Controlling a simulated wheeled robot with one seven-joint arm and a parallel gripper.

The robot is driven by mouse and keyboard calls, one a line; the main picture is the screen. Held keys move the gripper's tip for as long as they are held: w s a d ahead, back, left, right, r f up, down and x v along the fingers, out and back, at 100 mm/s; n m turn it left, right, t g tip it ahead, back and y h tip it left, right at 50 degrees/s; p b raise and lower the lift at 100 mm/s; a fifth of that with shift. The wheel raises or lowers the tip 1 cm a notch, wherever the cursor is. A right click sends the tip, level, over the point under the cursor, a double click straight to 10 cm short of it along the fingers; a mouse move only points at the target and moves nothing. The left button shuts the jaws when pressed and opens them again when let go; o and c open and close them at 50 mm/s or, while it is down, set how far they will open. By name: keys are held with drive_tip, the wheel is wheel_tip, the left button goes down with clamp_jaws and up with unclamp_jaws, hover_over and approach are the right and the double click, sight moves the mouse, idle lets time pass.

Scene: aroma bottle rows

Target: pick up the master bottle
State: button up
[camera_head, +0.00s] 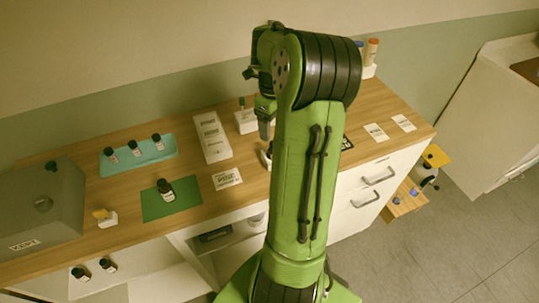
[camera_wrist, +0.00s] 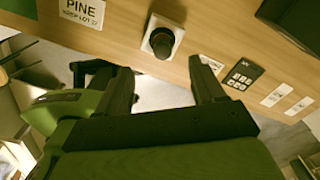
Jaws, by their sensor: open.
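No label reading "master" is legible, so I cannot tell which bottle is the master bottle. A dark bottle with a black cap (camera_head: 165,189) stands upright on a green mat (camera_head: 190,196) on the wooden table. Three similar small bottles (camera_head: 134,149) stand in a row on a teal tray (camera_head: 152,159). A dark, round-topped object (camera_wrist: 162,41) sits in a square white base in the wrist view; it is mostly hidden behind my arm in the head view. My gripper (camera_wrist: 163,82) is open and empty, its fingers apart just short of that object.
A PINE card (camera_wrist: 82,10) lies beside the white base, a black card (camera_wrist: 243,74) on its other side. A grey machine (camera_head: 45,215) fills the table's left end. A white labelled block (camera_head: 212,137) and bottles at the back right (camera_head: 371,51) stand near my arm.

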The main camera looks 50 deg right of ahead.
drive_tip(key=f, duration=1)
drive_tip(key=shift+d+b, duration=0.25)
drive_tip(key=shift+b, duration=0.05)
drive_tip(key=shift+s+a, duration=0.1)
drive_tip(key=shift+c, duration=0.6)
drive_tip(key=c, duration=1)
drive_tip(key=shift+r, duration=0.15)
wheel_tip(320, 180, up, 10)
drive_tip(key=shift+f+p, duration=0.1)
drive_tip(key=shift+p, duration=0.45)
